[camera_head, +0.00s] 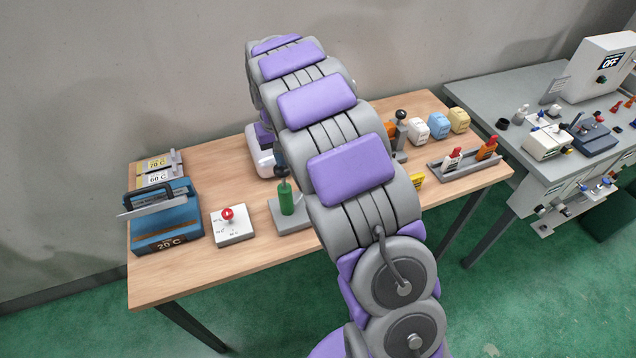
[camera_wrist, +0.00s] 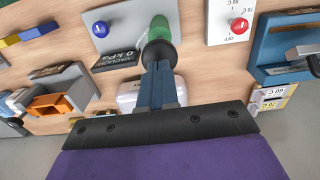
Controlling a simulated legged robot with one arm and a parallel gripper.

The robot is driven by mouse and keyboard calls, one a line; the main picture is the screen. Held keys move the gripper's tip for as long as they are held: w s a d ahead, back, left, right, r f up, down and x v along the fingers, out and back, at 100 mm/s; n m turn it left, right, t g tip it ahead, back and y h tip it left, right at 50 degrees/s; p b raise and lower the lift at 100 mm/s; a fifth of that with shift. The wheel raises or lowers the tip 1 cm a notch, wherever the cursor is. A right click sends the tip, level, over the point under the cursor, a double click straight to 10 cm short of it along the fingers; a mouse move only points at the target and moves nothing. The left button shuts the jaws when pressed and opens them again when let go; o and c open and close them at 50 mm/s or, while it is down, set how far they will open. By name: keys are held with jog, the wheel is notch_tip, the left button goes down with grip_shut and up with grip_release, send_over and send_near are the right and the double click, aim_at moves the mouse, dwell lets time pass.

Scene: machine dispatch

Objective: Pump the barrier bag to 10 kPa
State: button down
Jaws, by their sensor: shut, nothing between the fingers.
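A green pump cylinder (camera_head: 286,197) stands on a grey base (camera_head: 302,218) near the table's middle. In the wrist view, the green cylinder (camera_wrist: 160,27) has a black knob (camera_wrist: 158,54) on its end. A small black display (camera_wrist: 116,57) beside it reads 0 kPa. My gripper (camera_wrist: 157,68) is shut and empty, its fingertips right at the black knob; I cannot tell whether they touch it. In the head view my arm hides most of the gripper. I cannot clearly identify the barrier bag; a white rounded object (camera_head: 262,162) is partly hidden behind my arm.
On the left are a blue 20 C box (camera_head: 165,220) and a white panel with a red knob (camera_head: 231,232). White, blue and yellow blocks (camera_head: 438,125) and a grey tray (camera_head: 461,166) stand right of my arm. A second grey table (camera_head: 500,92) adjoins on the right.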

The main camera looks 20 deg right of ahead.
jog(key=shift+f, duration=0.9)
jog(key=shift+f+b, duration=0.3)
jog(key=shift+f, duration=0.6)
jog(key=shift+r, duration=0.1)
jog(key=shift+r+p, duration=1.15)
jog(key=shift+r, duration=2.35)
